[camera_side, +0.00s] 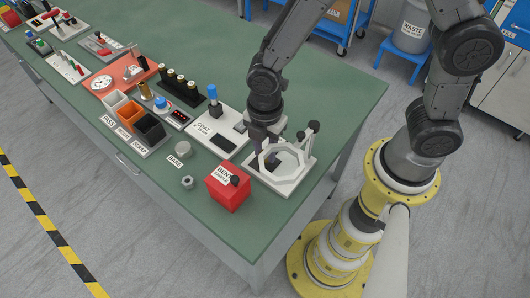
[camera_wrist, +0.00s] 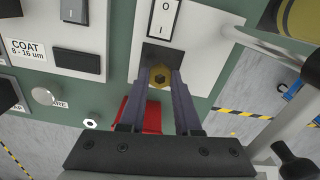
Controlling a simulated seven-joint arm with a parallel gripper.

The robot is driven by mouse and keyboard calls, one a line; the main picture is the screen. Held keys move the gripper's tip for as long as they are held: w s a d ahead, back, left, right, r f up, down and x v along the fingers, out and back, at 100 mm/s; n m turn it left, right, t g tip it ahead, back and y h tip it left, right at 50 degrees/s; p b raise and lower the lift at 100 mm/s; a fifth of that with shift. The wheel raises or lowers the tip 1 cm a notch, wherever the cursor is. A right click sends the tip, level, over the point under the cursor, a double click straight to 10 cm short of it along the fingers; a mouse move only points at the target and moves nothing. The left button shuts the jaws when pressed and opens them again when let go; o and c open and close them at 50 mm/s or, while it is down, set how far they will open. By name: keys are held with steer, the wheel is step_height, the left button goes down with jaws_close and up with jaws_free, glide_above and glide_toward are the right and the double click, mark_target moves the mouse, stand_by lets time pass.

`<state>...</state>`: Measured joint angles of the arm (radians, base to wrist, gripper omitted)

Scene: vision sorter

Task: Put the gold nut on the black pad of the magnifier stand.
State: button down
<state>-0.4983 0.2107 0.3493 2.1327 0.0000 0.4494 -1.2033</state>
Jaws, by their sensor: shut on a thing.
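The gold nut (camera_wrist: 161,77) is between the fingertips of my gripper (camera_wrist: 161,82) in the wrist view, with its hole facing the camera. The black pad (camera_wrist: 158,53) shows just beyond the nut, on the white plate of the magnifier stand (camera_wrist: 205,55). In the side view my gripper (camera_side: 263,146) is low over the left part of the magnifier stand (camera_side: 288,187), beside its pale ring. The nut is hidden there. I cannot tell whether the nut touches the pad.
A red BENT box (camera_side: 228,187) stands in front of the stand. The COAT gauge plate (camera_side: 217,132) is to the left. The ring and black knobs (camera_side: 313,126) rise close to my gripper.

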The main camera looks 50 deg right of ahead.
steer(key=shift+f, duration=0.95)
steer(key=c, duration=0.6)
jaws_free()
steer(key=shift+f, duration=0.1)
step_height(320, 180, up, 12)
steer(key=s+d+r+m+t, duration=0.2)
steer(key=s+d+r+m, duration=0.3)
steer(key=m, duration=0.4)
steer(key=s+d+r+m+t, duration=0.3)
steer(key=s+d+r+m, duration=0.3)
steer(key=d+m, duration=0.4)
steer(key=shift+r+m+t, duration=0.3)
steer(key=shift+r, duration=0.2)
